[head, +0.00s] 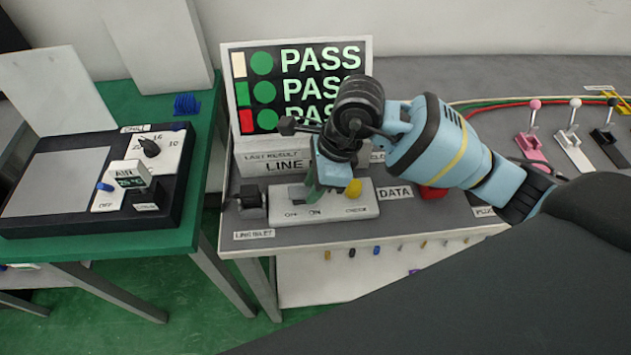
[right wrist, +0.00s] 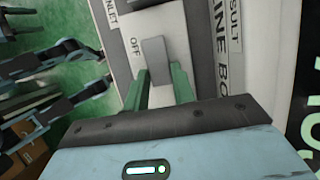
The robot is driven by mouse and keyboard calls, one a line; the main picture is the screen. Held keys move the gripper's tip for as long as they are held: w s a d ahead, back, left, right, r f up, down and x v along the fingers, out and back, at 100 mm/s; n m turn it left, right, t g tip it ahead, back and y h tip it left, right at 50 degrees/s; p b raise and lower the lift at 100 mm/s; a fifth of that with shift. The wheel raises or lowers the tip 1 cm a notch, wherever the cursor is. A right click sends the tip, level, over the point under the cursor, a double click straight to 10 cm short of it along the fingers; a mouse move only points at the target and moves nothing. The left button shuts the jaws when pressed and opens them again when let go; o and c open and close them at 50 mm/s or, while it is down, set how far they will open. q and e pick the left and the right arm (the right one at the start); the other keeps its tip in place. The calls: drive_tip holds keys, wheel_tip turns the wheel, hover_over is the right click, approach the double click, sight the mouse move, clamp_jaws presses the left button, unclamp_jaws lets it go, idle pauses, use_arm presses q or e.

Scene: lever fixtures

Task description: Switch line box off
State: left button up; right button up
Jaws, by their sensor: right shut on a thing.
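The line box (head: 365,208) is a pale panel on the grey bench, with "OFF" and "ON" printed along its front. Its switch is a grey block (head: 297,192) above the "OFF" print in the head view. In the right wrist view the grey switch (right wrist: 153,47) is beside "OFF". My right gripper (head: 319,190) is over the panel, its green fingers (right wrist: 160,88) shut on the switch's near part. The contact itself is partly hidden, and I cannot tell the switch's exact tilt. My left gripper is not seen in the head view.
A yellow knob (head: 353,188) is close right of the gripper. A dark inlet block (head: 250,203) stands left. A red button (head: 432,191) lies under my forearm. The display (head: 262,92) rises behind. Several small levers (head: 574,130) stand far right.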

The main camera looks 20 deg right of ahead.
sight(306, 192)
drive_tip(key=shift+w+a+r+g+h+p, duration=0.1)
drive_tip(key=shift+a+r+g+h+p, duration=0.15)
drive_tip(key=shift+h+p, duration=0.25)
drive_tip(key=shift+w+a+r+g+h+p, duration=0.1)
drive_tip(key=shift+a+r+g+h+p, duration=0.1)
drive_tip(key=shift+h+p, duration=0.3)
drive_tip(key=shift+a+h, duration=0.1)
drive_tip(key=shift+h, duration=0.7)
use_arm(q)
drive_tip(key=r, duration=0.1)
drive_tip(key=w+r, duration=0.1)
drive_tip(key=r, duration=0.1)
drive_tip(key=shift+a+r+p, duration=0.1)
drive_tip(key=shift+p, duration=0.2)
use_arm(e)
drive_tip(key=shift+f+g+h, duration=0.2)
drive_tip(key=shift+g+h, duration=0.05)
drive_tip(key=shift+h, duration=0.15)
drive_tip(key=o, duration=1)
drive_tip(key=r, duration=0.7)
drive_tip(key=shift+a, duration=0.2)
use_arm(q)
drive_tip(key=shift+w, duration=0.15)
use_arm(e)
drive_tip(key=shift+r, duration=0.4)
